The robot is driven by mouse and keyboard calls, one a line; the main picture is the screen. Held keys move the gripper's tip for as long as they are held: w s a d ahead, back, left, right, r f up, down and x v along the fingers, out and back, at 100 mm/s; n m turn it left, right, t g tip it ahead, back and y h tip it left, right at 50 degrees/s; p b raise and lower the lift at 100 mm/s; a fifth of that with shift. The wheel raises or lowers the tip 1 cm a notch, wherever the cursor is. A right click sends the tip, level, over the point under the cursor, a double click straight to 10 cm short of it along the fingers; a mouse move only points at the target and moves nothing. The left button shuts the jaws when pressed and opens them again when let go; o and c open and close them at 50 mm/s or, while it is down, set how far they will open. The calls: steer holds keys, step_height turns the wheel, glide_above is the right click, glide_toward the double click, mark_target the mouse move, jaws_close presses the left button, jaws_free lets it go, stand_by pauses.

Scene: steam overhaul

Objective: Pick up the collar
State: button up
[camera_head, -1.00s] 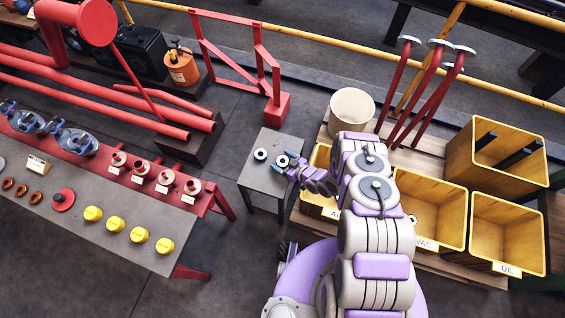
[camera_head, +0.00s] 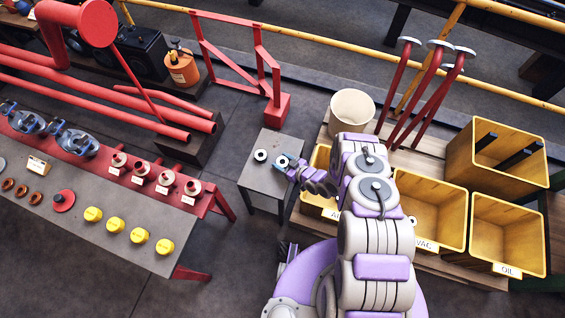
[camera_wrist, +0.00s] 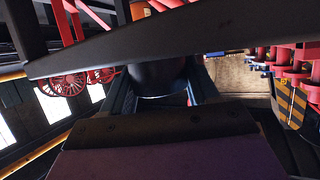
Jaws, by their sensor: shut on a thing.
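Two small white ring-shaped collars show at the small grey table (camera_head: 253,181). The left collar (camera_head: 260,155) lies on the table top, apart from my gripper. My gripper (camera_head: 284,162) is at the table's right side, shut on the other collar (camera_head: 282,160). The head view is too small to tell whether this collar still touches the table. In the wrist view a dark rounded body (camera_wrist: 158,74) sits between the fingers, with a pale rim at its lower edge.
Yellow bins (camera_head: 428,213) stand on a pallet right of my arm, with a cream bucket (camera_head: 352,112) behind. A long workbench (camera_head: 115,218) with yellow caps and flanged parts is at left. Open floor lies between workbench and small table.

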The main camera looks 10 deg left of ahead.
steer(key=shift+r, duration=0.1)
step_height(320, 180, up, 3)
steer(key=shift+r+p, duration=0.15)
steer(key=shift+p, duration=0.6)
steer(key=s, duration=0.5)
steer(key=s+d, duration=0.1)
steer(key=s, duration=0.4)
steer(key=s+r+p, duration=0.1)
steer(key=s, duration=0.3)
steer(key=shift+s+d, duration=0.4)
steer(key=m+t+h, duration=0.2)
steer(key=m, duration=0.1)
glide_toward(283, 158)
steer(key=w+d+r, duration=0.2)
steer(key=w+r, duration=0.1)
steer(key=r, duration=0.3)
steer(key=w+d+r+m+t+h, duration=0.3)
steer(key=w+d+r, duration=0.5)
steer(key=w+r, duration=0.35)
steer(key=w+d+r+m+t+h, duration=0.1)
steer(key=d+r+m+h, duration=0.2)
steer(key=r, duration=1.1)
steer(key=w+d+r+m+h, duration=0.1)
steer(key=d+r+m+h, duration=0.2)
steer(key=r, duration=1.2)
steer(key=shift+d+r+t+h, duration=0.3)
steer(key=shift+d+r+t, duration=0.1)
steer(key=shift+d, duration=0.9)
